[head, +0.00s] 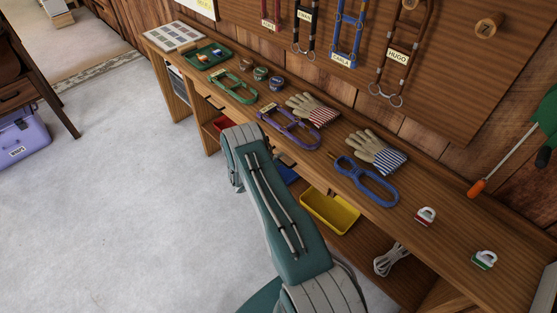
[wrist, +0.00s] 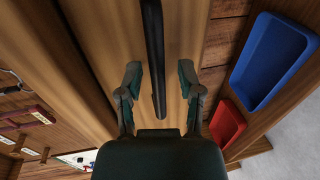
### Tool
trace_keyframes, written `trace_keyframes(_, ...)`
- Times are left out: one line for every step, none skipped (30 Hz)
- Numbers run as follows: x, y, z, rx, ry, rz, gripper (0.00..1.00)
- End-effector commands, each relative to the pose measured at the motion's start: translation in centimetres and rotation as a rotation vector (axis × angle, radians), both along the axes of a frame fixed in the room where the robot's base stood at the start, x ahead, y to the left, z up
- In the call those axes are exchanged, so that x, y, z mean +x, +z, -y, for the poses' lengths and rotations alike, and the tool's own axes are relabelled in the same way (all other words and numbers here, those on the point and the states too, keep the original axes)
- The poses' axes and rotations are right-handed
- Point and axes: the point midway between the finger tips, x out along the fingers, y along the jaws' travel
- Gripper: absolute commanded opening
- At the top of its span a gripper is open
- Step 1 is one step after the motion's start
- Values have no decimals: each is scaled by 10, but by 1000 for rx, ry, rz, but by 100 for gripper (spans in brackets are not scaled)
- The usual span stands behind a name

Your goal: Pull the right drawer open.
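The right drawer's wooden front (wrist: 105,40) fills much of the wrist view, with a long black bar handle (wrist: 154,45) on it. My gripper (wrist: 160,78) is open, with one finger on each side of the handle. Gaps show between the handle and both fingers. In the head view my arm hides most of the right drawer, and my fingers cannot be seen. I see no clear gap showing the drawer pulled out.
The wooden bench (head: 455,245) holds gloves (head: 375,150), coloured halters (head: 367,180) and small tins. Below it are a yellow tray (head: 330,210), a blue bin (wrist: 272,60) and a red bin (wrist: 227,122). The pale floor (head: 130,200) to the left is clear.

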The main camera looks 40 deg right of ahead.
Motion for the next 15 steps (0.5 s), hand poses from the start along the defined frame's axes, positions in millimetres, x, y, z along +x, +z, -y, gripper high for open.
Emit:
trace_keyframes(0,0,0,0,0,0,15)
trace_keyframes(0,0,0,0,0,0,2)
trace_keyframes(0,0,0,0,0,0,0)
trace_keyframes(0,0,0,1,0,0,0)
trace_keyframes(0,0,0,1,0,0,0)
trace_keyframes(0,0,0,1,0,0,0)
trace_keyframes(0,-1,0,1,0,-1,0)
trace_keyframes(0,-1,0,1,0,-1,0)
trace_keyframes(0,-1,0,2,0,-1,0)
trace_keyframes(0,-1,-1,2,0,-1,0)
trace_keyframes(0,-1,-1,2,0,-1,0)
trace_keyframes(0,-1,-2,3,1,-2,0)
trace_keyframes(0,-1,-3,3,1,-2,0)
trace_keyframes(0,-1,-5,3,1,-2,0)
trace_keyframes(-1,-2,-8,4,2,-3,0)
